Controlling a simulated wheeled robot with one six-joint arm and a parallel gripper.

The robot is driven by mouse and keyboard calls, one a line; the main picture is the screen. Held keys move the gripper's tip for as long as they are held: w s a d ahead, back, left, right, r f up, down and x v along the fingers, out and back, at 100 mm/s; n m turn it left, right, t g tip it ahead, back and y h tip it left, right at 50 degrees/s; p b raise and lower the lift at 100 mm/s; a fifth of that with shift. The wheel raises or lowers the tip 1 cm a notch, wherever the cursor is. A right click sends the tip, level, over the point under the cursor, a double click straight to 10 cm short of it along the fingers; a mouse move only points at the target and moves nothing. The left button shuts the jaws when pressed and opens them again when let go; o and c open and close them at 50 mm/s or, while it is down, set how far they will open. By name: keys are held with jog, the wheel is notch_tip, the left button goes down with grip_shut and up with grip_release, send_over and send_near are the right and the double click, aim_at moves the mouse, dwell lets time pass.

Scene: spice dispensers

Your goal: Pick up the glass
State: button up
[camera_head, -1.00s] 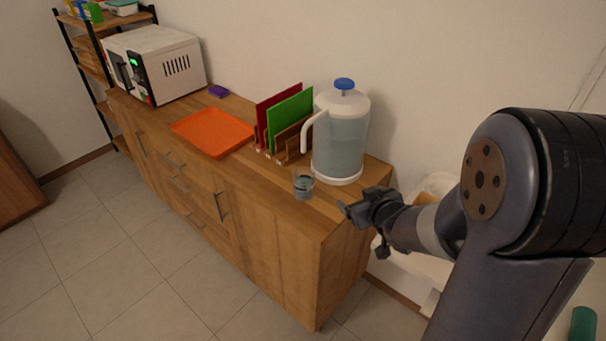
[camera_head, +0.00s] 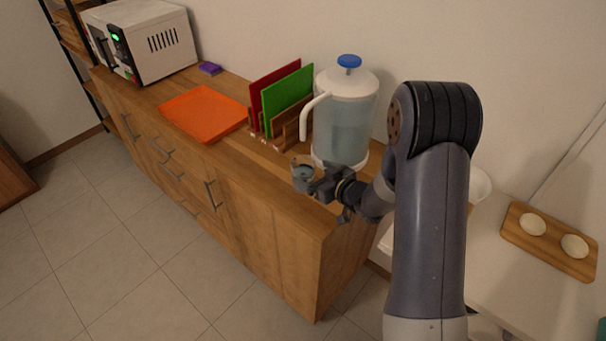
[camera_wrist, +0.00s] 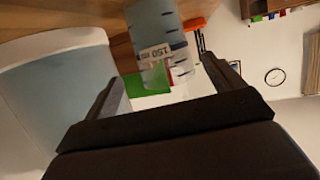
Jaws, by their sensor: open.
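The glass (camera_head: 302,176) is a small clear cup standing on the wooden cabinet top, in front of the large pitcher. In the wrist view the glass (camera_wrist: 158,40) shows printed measuring marks and lies ahead of the fingers, roughly between their lines. My gripper (camera_head: 318,186) is at the right side of the glass and partly overlaps it in the head view. In the wrist view my gripper (camera_wrist: 166,92) has its two fingers spread apart with nothing clamped. I cannot tell whether a finger touches the glass.
A pitcher with a blue knob (camera_head: 345,118) stands close behind the glass. A rack of cutting boards (camera_head: 287,100) and an orange tray (camera_head: 204,113) are to the left. A white microwave (camera_head: 150,40) is at the far left.

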aim_at(297, 166)
jog(key=x, duration=0.2)
jog(key=p+x, duration=0.1)
jog(key=x, duration=0.1)
jog(key=shift+s+a, duration=0.1)
jog(key=shift+a, duration=0.25)
jog(key=shift+w+a+f+p, duration=0.15)
jog(key=shift+w+a+p, duration=0.05)
jog(key=shift+w+p, duration=0.1)
jog(key=c, duration=1.4)
jog(key=shift+s, duration=0.1)
jog(key=shift+c, duration=0.2)
